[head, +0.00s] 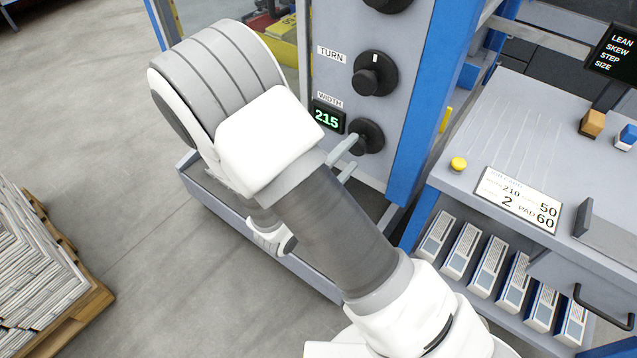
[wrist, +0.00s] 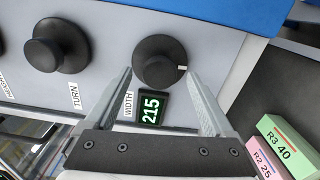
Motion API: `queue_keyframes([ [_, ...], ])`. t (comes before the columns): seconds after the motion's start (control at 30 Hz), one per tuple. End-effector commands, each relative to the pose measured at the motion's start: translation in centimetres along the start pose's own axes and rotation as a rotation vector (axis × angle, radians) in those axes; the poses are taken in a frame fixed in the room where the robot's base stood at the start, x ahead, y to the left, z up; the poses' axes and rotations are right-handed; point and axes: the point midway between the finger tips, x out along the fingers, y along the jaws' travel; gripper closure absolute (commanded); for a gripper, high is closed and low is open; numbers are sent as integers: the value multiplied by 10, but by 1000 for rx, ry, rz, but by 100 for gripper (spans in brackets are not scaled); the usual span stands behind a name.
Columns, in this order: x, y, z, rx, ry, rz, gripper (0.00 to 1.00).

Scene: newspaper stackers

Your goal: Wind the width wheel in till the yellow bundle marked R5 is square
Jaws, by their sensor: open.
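The width wheel (head: 371,134) is a round black knob on the grey panel; it also shows in the wrist view (wrist: 158,60), with a white mark at its right edge. Beside it the WIDTH display (head: 327,117) reads 215 in green. My gripper (head: 347,159) is open and empty. In the wrist view its fingertips (wrist: 160,75) stand on either side of the wheel's near part; I cannot tell whether they touch it. A yellow object (head: 281,27) shows partly behind the panel; no R5 mark is readable on it.
The TURN knob (head: 376,73) sits above the width wheel. A job card (head: 519,199) shows 210 on the right bench. A green block marked R3 40 (wrist: 284,145) and a pink block marked R2 25 (wrist: 262,160) are at lower right. Stacked newspapers (head: 35,265) stand at left.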

Motion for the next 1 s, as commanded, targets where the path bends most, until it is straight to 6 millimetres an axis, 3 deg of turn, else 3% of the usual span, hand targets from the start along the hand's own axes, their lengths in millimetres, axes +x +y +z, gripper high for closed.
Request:
queue_keyframes([
  [0.3, -79, 2, -1, 0, 8, 0, 12],
  [0.53, -127, 1, -1, 0, 5, 0, 12],
  [0.7, -146, 0, 0, 0, 3, 0, 12],
  [1.0, -152, 0, 0, 0, 1, 0, 12],
])
